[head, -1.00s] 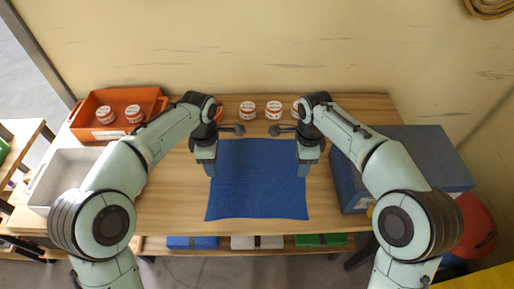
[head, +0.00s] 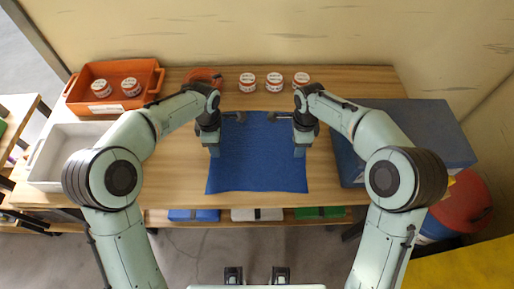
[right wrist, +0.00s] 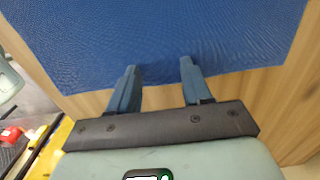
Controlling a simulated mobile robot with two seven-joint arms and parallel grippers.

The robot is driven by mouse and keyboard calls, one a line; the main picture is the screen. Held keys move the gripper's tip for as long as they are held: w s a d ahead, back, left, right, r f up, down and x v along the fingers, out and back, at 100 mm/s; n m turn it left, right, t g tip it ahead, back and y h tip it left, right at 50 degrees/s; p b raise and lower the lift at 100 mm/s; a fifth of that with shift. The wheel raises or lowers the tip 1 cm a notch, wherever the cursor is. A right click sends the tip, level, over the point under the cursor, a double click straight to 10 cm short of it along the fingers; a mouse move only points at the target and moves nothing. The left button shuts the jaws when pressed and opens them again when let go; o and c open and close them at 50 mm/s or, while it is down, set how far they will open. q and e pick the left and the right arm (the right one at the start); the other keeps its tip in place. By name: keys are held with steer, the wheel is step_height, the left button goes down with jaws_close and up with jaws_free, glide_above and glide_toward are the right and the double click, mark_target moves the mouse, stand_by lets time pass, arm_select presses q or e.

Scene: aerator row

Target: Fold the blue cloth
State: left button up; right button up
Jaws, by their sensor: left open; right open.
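The blue cloth (head: 252,172) lies flat and spread out on the wooden table. My left gripper (head: 214,151) is open and empty at the cloth's left edge. My right gripper (head: 300,150) is open and empty at the cloth's right edge. In the right wrist view, the right gripper's two fingers (right wrist: 158,82) stand apart at an edge of the cloth (right wrist: 165,35), with bare wood beside it. I cannot tell whether the fingertips touch the cloth. The arms and grippers hide parts of its side edges.
Three white-and-red jars (head: 274,82) stand behind the cloth, near an orange-red object (head: 204,75). An orange bin (head: 148,80) with two jars and a grey tray (head: 42,160) are at left. A blue-grey box (head: 430,130) is at right. Table in front of the cloth is clear.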

arm_select(q)
steer(key=shift+f, duration=0.2)
steer(key=shift+c, duration=0.3)
arm_select(e)
steer(key=shift+f, duration=0.25)
steer(key=shift+c, duration=0.3)
arm_select(q)
steer(key=shift+s, duration=0.1)
steer(key=c, duration=0.5)
arm_select(e)
steer(key=shift+s, duration=0.1)
steer(key=c, duration=0.5)
arm_select(q)
jaws_close()
arm_select(e)
jaws_close()
arm_select(q)
steer(key=shift+r, duration=0.15)
arm_select(e)
steer(key=shift+r, duration=0.15)
